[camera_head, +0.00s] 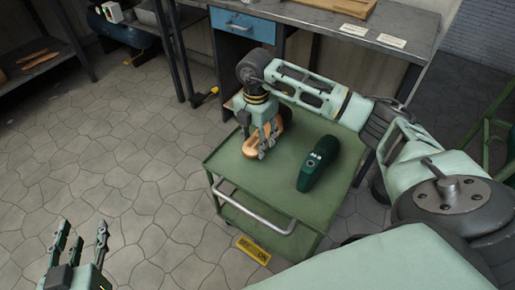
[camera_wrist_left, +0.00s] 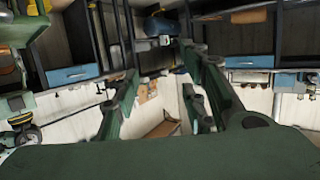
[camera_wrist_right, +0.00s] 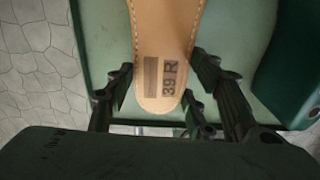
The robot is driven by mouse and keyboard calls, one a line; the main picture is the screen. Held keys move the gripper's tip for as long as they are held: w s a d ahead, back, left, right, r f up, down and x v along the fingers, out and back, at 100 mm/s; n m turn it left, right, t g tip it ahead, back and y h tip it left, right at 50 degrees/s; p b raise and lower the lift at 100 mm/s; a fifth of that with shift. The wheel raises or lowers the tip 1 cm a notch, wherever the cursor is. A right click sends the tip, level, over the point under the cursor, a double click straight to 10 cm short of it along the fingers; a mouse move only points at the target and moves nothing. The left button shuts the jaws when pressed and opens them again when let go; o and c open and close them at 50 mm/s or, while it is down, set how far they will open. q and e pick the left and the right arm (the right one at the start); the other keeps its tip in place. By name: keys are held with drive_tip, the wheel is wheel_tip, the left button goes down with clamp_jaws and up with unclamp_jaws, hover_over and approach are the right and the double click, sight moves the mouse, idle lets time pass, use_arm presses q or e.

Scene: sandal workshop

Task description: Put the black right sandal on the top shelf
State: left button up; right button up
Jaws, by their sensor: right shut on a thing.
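A tan sole marked "39 R" (camera_wrist_right: 162,40) shows in the right wrist view, its rounded end between my right gripper's fingers (camera_wrist_right: 160,85). In the head view the tan sandal (camera_head: 249,148) is at the green cart's top, partly hidden by my right gripper (camera_head: 265,150), which is shut on it. I cannot tell whether it still touches the cart; no black part of it shows. My left gripper (camera_head: 78,240) is open and empty at the lower left, over the floor; its spread fingers also show in the left wrist view (camera_wrist_left: 160,90).
The green cart (camera_head: 228,165) also carries a dark green device (camera_head: 318,163) on its right. A dark shelf rack (camera_head: 38,82) with tan pieces stands at upper left. A workbench (camera_head: 400,28) with a blue drawer (camera_head: 240,24) stands behind. The floor at left is clear.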

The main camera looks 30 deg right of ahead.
use_arm(q)
wheel_tip(320, 180, up, 7)
drive_tip(key=w+d+t+h+b, duration=0.1)
drive_tip(key=t, duration=0.2)
drive_tip(key=shift+w+d+t+h, duration=0.15)
drive_tip(key=shift+t+h, duration=0.15)
drive_tip(key=shift+t, duration=0.1)
use_arm(e)
wheel_tip(320, 180, down, 4)
drive_tip(key=shift+d, duration=0.1)
use_arm(q)
drive_tip(key=shift+r, duration=0.1)
use_arm(e)
drive_tip(key=o, duration=1.5)
drive_tip(key=shift+f, duration=0.1)
drive_tip(key=shift+c, duration=0.2)
